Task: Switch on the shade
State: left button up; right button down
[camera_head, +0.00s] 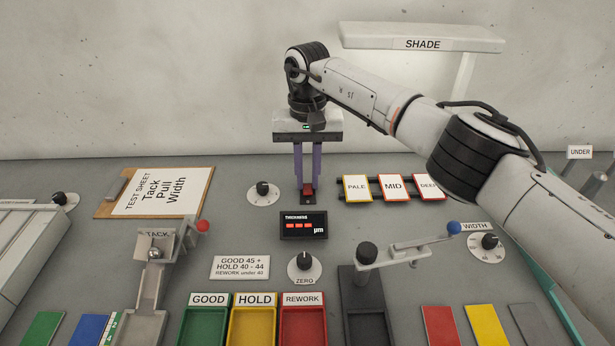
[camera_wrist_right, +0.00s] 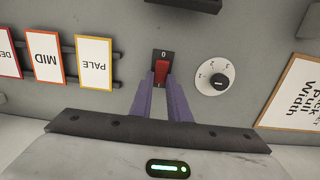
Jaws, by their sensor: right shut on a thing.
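The shade (camera_head: 423,37) is a long white hood on a post at the back right, marked SHADE. A red rocker switch (camera_wrist_right: 162,74) in a black plate marked 0 stands on the bench; in the head view its plate (camera_head: 307,201) shows at my fingertips. My right gripper (camera_head: 307,184) points down at it from above, its two purple fingers close together. In the wrist view the right gripper's fingertips (camera_wrist_right: 161,78) are at the two sides of the red rocker, shut on it. The fingers hide part of the switch. My left gripper is in neither view.
A dial (camera_head: 263,192) is left of the switch, and the PALE, MID and DEEP cards (camera_head: 392,188) are right. A thickness display (camera_head: 304,225) with red dashes is in front. Bins, cranks and a ZERO dial (camera_head: 304,266) fill the front. My right arm crosses the right side.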

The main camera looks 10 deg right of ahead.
aim_at(308, 184)
dwell(0.3)
jog(key=c, duration=1.7)
grip_release()
jog(key=r, duration=1)
jog(key=shift+w+d+r, duration=0.1)
jog(key=shift+w+r, duration=0.1)
